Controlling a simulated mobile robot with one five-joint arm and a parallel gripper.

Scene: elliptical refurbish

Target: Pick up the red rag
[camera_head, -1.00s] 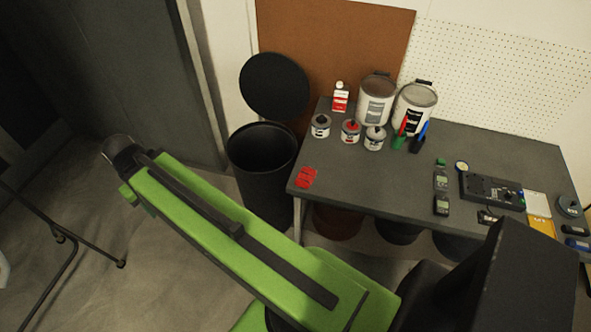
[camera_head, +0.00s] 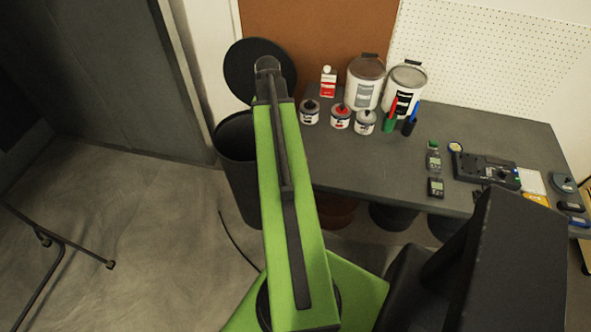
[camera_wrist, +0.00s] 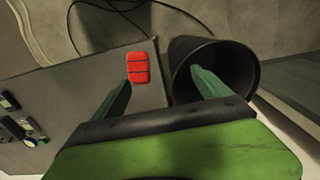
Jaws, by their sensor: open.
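The red rag (camera_wrist: 138,68) lies flat, folded in ridges, near the corner of the grey table (camera_wrist: 70,95) in the wrist view. In the head view my green arm covers the spot where it lies. My gripper (camera_wrist: 155,85) is open and empty in the wrist view, its two green fingers spread apart. The rag shows beyond the fingers, between them and nearer the left one, and looks apart from both. In the head view the fingers are hidden from sight at the arm's far end.
A black bin (camera_head: 236,140) with a raised round lid (camera_head: 250,68) stands left of the table. Small cans (camera_head: 340,117), large paint pails (camera_head: 366,82) and a red-and-white bottle (camera_head: 328,82) stand at the table's back. Devices (camera_head: 487,171) lie at its right. The front middle is clear.

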